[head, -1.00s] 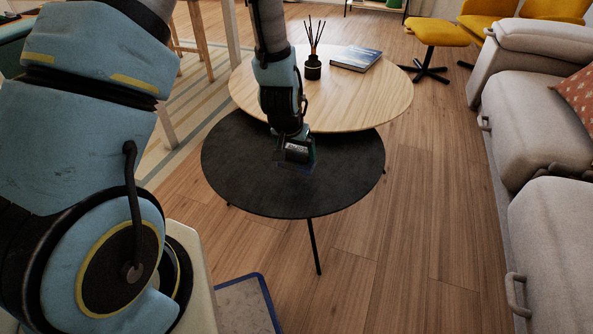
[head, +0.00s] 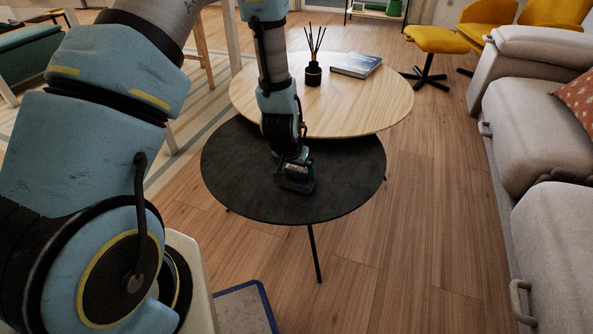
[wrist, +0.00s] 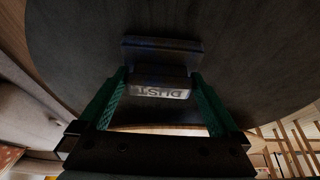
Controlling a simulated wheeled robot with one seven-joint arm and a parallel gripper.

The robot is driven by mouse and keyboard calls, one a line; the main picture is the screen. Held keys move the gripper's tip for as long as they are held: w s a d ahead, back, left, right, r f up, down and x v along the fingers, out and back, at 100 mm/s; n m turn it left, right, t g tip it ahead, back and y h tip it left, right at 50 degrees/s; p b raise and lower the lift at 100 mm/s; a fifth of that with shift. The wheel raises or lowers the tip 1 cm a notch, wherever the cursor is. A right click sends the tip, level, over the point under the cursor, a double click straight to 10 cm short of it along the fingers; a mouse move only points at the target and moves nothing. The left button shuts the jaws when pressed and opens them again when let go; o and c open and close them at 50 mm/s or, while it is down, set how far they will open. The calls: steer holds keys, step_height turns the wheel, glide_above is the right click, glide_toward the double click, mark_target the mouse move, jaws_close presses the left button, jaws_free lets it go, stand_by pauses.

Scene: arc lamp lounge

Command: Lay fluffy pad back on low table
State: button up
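The fluffy pad (wrist: 161,52) is a dark blue block with a pale strip lettered "DUST". It sits between the green fingers of my gripper (wrist: 160,80), which appear closed on its sides. In the head view, my gripper (head: 295,172) points down over the dark round low table (head: 235,185), with the pad (head: 297,187) under it, right of the middle of the top. The pad looks to be at or very near the table surface; I cannot tell whether it touches. The fingers are mostly hidden in the head view.
The dark tabletop is otherwise bare. A higher light wood round table (head: 375,98) overlaps its far side, with a reed diffuser (head: 313,73) and a book (head: 356,64) on it. A grey sofa (head: 545,130) stands at the right. Open wood floor (head: 420,210) lies between.

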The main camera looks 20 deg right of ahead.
steer(key=shift+s+a+r, duration=0.1)
steer(key=shift+r, duration=0.5)
steer(key=p+v, duration=0.3)
steer(key=v, duration=0.8)
steer(key=a+r+n+y, duration=0.1)
steer(key=a+r, duration=0.3)
steer(key=a, duration=0.5)
steer(key=a+r+n+g+y, duration=0.1)
steer(key=a+r+n, duration=0.3)
steer(key=a, duration=0.5)
steer(key=a+r+n+y, duration=0.1)
steer(key=a+r+n, duration=0.1)
steer(key=a+r, duration=0.3)
steer(key=a, duration=0.3)
steer(key=shift+s+a+r+g, duration=0.2)
steer(key=shift+a+r+g, duration=0.1)
steer(key=shift+a+g, duration=0.1)
steer(key=shift+r, duration=0.1)
step_height(320, 180, up, 24)
steer(key=p, duration=2.3)
steer(key=shift+f, duration=0.25)
